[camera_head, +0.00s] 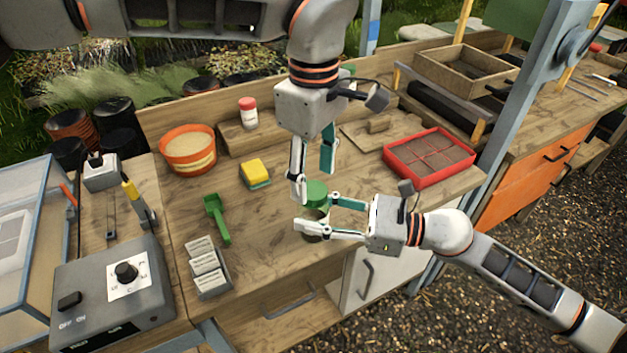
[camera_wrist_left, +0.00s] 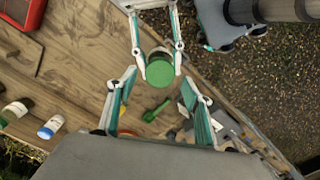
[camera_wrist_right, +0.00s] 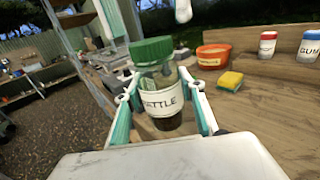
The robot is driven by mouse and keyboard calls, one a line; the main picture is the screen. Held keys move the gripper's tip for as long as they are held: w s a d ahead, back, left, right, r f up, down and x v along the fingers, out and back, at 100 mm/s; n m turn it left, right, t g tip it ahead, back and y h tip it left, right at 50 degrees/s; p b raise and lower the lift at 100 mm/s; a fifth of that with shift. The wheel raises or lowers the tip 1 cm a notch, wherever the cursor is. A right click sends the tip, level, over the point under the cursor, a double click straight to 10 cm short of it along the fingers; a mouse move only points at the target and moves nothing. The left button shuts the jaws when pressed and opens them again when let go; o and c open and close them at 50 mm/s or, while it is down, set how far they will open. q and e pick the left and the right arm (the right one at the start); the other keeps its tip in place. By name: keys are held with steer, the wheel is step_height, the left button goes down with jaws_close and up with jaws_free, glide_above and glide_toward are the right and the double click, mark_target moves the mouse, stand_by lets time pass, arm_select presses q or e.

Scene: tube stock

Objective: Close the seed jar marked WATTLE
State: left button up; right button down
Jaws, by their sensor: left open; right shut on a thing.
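The WATTLE jar (camera_wrist_right: 163,97) is a clear glass jar with dark contents at the bottom and a white label. It stands upright on the bench. My right gripper (camera_head: 316,212) is shut around its sides. A green lid (camera_wrist_right: 151,50) sits on top of the jar; I cannot tell whether it is screwed tight. The lid also shows in the head view (camera_head: 316,188) and from above in the left wrist view (camera_wrist_left: 160,73). My left gripper (camera_head: 313,184) is open and points down just above the lid, with its fingers apart on either side.
A green scoop (camera_head: 217,217), seed packets (camera_head: 207,266) and a yellow sponge (camera_head: 255,172) lie left of the jar. An orange tub (camera_head: 188,150) and a red-capped bottle (camera_head: 248,113) stand behind. A red tray (camera_head: 429,158) is at the right. The bench's front edge is close.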

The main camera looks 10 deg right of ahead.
arm_select(q)
steer(key=shift+r, duration=0.95)
steer(key=shift+c, duration=0.4)
steer(key=n, duration=0.4)
steer(key=shift+s+d+r+n, duration=0.1)
steer(key=shift+r+n, duration=0.2)
steer(key=shift+r, duration=0.05)
steer(key=n, duration=0.2)
steer(key=r+n, duration=0.1)
steer(key=n, duration=0.2)
steer(key=shift+n, duration=0.3)
steer(key=n, duration=0.5)
steer(key=shift+r+n, duration=0.3)
steer(key=shift+r, duration=0.1)
steer(key=n, duration=0.2)
steer(key=r+n, duration=0.1)
steer(key=n, duration=0.2)
steer(key=shift+f, duration=0.1)
